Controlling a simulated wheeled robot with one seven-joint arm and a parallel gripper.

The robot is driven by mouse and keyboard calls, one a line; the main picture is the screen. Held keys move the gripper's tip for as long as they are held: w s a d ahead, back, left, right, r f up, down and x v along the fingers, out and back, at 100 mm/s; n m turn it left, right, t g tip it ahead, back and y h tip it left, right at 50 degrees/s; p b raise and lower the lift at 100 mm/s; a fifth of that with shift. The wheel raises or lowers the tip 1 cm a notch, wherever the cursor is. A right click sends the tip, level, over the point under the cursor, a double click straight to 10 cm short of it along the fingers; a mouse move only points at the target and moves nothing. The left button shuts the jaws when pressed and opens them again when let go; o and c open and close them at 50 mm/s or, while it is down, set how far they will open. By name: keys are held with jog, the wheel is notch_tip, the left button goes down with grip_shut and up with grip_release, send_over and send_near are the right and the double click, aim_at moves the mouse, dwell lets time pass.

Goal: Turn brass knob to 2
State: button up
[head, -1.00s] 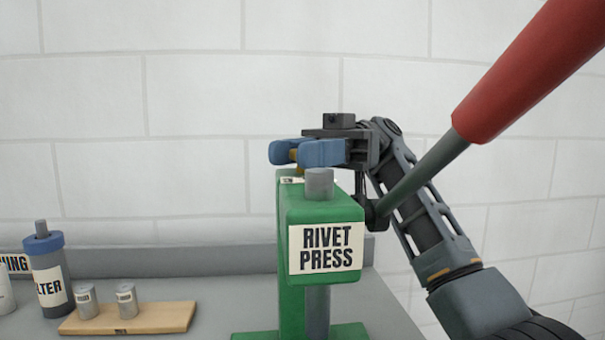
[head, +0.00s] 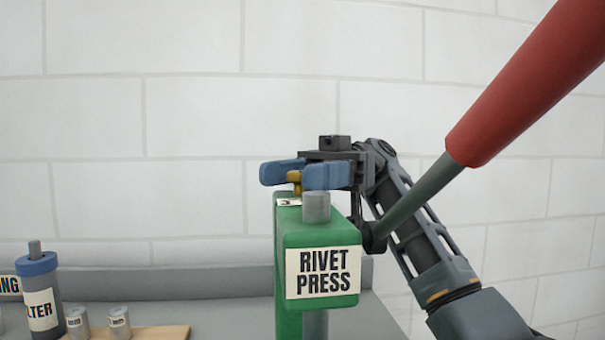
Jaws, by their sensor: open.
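The brass knob (head: 295,182) stands on top of the green rivet press (head: 318,237), behind a grey cylinder. A small white label plate (head: 288,202) lies at the knob's base; its marks are too small to read. My gripper (head: 300,176) is above the press with its two blue fingers spread, one on the left of the knob and one on the right and nearer the camera. The right finger partly hides the knob. I cannot tell whether either finger touches it.
A grey cylinder (head: 316,207) rises from the press top close under the right finger. A lever with a red handle (head: 525,85) slants up to the right, in front of my arm. A blue-capped bottle (head: 40,295) and small grey cylinders (head: 119,322) stand at the left.

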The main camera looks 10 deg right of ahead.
jog(key=b+v, duration=0.2)
jog(key=v, duration=0.5)
jog(key=shift+w+d, duration=0.3)
jog(key=shift+w, duration=0.05)
dwell(0.5)
